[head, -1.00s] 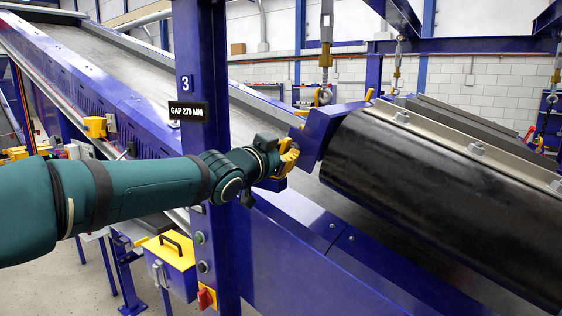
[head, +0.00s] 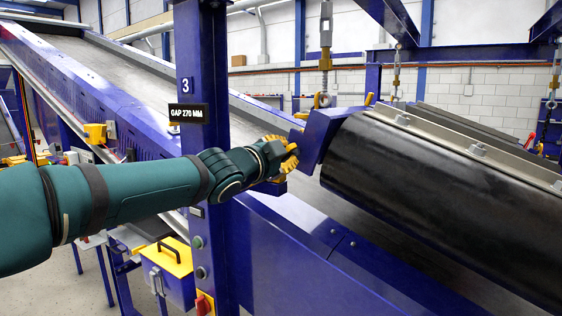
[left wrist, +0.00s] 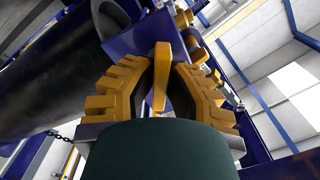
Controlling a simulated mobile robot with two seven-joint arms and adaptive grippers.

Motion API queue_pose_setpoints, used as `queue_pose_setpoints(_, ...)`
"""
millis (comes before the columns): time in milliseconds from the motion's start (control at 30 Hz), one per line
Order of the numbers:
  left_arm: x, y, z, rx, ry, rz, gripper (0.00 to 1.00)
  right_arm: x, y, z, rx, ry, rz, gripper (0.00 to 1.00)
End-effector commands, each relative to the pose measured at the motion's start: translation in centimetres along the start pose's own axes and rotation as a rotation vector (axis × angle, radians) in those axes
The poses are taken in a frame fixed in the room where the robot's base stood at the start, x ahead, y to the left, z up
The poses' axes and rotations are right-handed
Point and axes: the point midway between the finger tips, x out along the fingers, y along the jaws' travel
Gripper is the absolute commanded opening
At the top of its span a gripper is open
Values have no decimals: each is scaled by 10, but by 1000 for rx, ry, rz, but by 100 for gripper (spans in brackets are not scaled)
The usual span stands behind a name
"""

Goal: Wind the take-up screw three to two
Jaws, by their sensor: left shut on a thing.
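The take-up screw's yellow handle (left wrist: 160,82) shows in the left wrist view as a narrow bar between the yellow fingers of my left gripper (left wrist: 165,62). The fingers close in on it from both sides. In the head view my left gripper (head: 286,155) is at the blue end block (head: 322,138) of the black drum (head: 430,190); the fingers and wrist hide the handle and the screw there. My right gripper is in neither view.
A blue post (head: 205,50) with a "3" plate and a "GAP 270 MM" sign (head: 188,113) stands close behind my left forearm. A hanging shackle (head: 325,60) is above the end block. The conveyor belt (head: 110,60) slopes behind.

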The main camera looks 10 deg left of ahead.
Motion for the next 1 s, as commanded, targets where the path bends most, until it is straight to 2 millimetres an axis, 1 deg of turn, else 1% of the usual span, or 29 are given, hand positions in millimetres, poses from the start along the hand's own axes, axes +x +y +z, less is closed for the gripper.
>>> queue_pose_setpoints(300,0,0,0,28,0,1,0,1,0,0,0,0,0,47)
queue_pose_setpoints(367,0,1,0,81,0,1,0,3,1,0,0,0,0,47)
queue_pose_setpoints(500,0,1,1,285,0,0,0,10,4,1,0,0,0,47)
queue_pose_setpoints(600,0,1,1,395,0,0,0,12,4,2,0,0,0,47)
queue_pose_setpoints(700,0,0,0,431,0,1,0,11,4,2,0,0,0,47)
queue_pose_setpoints(900,0,0,0,431,-1,1,0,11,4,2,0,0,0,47)
queue_pose_setpoints(967,0,0,0,464,0,1,0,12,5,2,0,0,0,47)
queue_pose_setpoints(1000,0,1,0,515,0,0,0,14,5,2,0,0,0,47)
